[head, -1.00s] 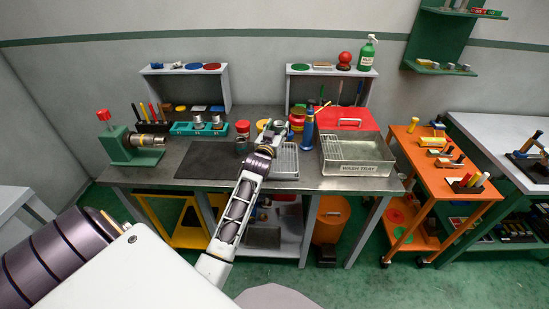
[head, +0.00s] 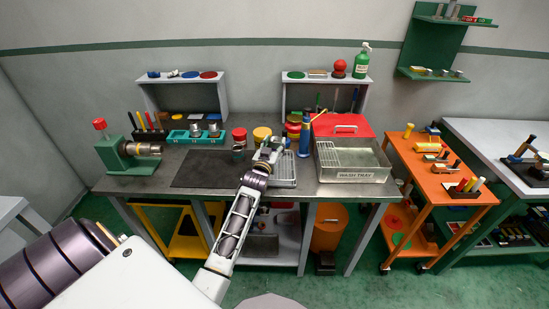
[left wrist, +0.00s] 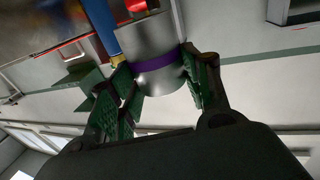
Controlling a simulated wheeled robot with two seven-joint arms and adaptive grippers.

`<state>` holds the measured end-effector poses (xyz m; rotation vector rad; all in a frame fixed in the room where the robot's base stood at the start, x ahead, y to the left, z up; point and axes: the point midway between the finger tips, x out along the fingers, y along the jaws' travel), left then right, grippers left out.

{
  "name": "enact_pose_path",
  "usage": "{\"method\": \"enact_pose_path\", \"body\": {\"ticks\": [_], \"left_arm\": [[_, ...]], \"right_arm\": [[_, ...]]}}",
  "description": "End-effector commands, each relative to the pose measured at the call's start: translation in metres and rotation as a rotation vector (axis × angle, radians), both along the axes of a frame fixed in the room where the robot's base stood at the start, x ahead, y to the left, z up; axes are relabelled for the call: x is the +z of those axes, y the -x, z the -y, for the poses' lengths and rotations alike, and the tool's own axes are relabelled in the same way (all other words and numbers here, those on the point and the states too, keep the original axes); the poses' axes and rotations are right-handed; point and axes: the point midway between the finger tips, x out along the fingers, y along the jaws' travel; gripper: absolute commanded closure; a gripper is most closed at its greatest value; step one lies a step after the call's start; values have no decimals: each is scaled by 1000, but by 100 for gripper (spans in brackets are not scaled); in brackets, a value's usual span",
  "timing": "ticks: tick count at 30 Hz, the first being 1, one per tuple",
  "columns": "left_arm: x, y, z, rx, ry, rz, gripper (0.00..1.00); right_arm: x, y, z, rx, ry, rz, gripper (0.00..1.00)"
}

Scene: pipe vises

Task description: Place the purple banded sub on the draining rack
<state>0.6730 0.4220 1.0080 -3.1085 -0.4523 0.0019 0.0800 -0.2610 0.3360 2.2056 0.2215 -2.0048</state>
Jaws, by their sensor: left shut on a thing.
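In the left wrist view, the purple banded sub (left wrist: 158,62) is a silver cylinder with a purple band around it. My left gripper (left wrist: 152,88) is shut on it, with green finger pads on both sides. In the head view my left gripper (head: 270,150) is over the bench, above a small grey tray and left of the wash tray. The sub is too small there to make out clearly. The draining rack (head: 352,157) appears as a wire grid on the wash tray (head: 356,178). My right gripper is not in view.
A red lid (head: 343,124) lies behind the tray. A green vise (head: 125,155) and dark mat (head: 205,168) are at left.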

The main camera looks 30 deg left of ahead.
Motion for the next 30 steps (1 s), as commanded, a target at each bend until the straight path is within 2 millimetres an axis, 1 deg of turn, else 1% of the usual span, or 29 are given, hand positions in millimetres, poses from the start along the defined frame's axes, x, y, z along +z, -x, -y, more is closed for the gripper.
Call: {"method": "enact_pose_path", "body": {"ticks": [1,3,6,12,17,20,23,27,30], "left_arm": [[-6,0,0,0,1,0,89],[-12,0,0,0,1,1,89],[-18,0,0,0,0,2,89],[-19,0,0,0,0,3,89],[-20,0,0,0,0,3,89],[-25,0,0,0,1,1,89],[-35,0,1,-1,1,1,89],[-50,0,1,-1,0,1,89],[-55,0,1,-1,-1,3,89]], "right_arm": [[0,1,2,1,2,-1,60],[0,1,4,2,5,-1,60],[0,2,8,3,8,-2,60],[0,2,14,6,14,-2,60],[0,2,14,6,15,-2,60],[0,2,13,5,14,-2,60],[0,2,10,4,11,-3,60],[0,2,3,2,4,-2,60],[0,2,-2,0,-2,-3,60]]}}
